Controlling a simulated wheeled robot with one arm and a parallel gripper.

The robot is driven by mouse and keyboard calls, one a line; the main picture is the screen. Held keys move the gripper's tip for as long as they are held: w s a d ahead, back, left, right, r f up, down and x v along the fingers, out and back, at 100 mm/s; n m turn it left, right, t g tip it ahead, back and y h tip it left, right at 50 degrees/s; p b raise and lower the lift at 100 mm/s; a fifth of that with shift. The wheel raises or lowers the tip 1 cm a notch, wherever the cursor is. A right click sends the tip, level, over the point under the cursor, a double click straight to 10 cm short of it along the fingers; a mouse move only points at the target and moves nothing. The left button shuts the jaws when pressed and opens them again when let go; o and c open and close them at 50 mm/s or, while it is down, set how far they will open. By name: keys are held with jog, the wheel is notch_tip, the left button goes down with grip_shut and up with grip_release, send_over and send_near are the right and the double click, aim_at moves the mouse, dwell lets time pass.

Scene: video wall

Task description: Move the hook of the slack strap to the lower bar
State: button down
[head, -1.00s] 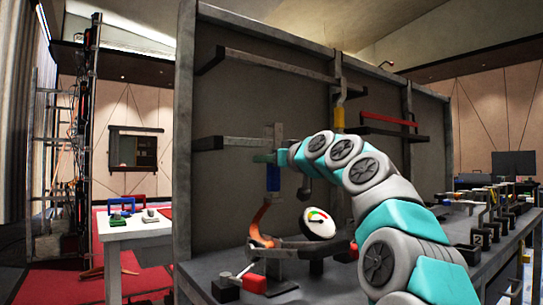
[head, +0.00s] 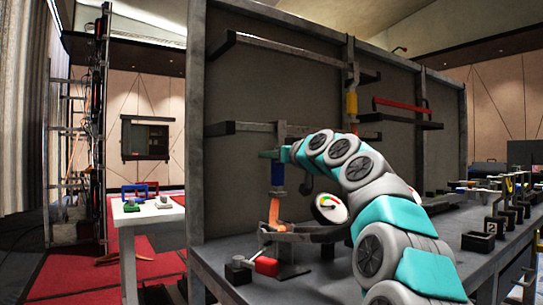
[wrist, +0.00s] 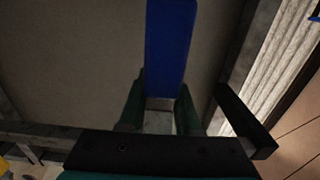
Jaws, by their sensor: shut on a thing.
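My gripper (head: 271,154) is shut and sits just below the lower bar (head: 240,127), at the left part of the dark panel. The strap hangs beneath it, with a blue piece (head: 277,174) on top and an orange band (head: 273,212) below, down to the bench fixture. In the wrist view the blue piece (wrist: 171,45) lies in line with my two green fingers, and a pale grey part (wrist: 159,121) shows between them. A grey upright piece (head: 281,139) overlaps the lower bar above my gripper; I cannot tell whether the hook rests on the bar.
An upper bar (head: 290,56) crosses above. A yellow strap piece (head: 351,103) and a red bar (head: 400,105) are to the right. A round gauge (head: 329,208) and a red-handled part (head: 265,265) stand below. A black bar end (wrist: 247,122) is close in the wrist view.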

jog(key=c, duration=0.5)
grip_release()
jog(key=shift+s+d, duration=0.1)
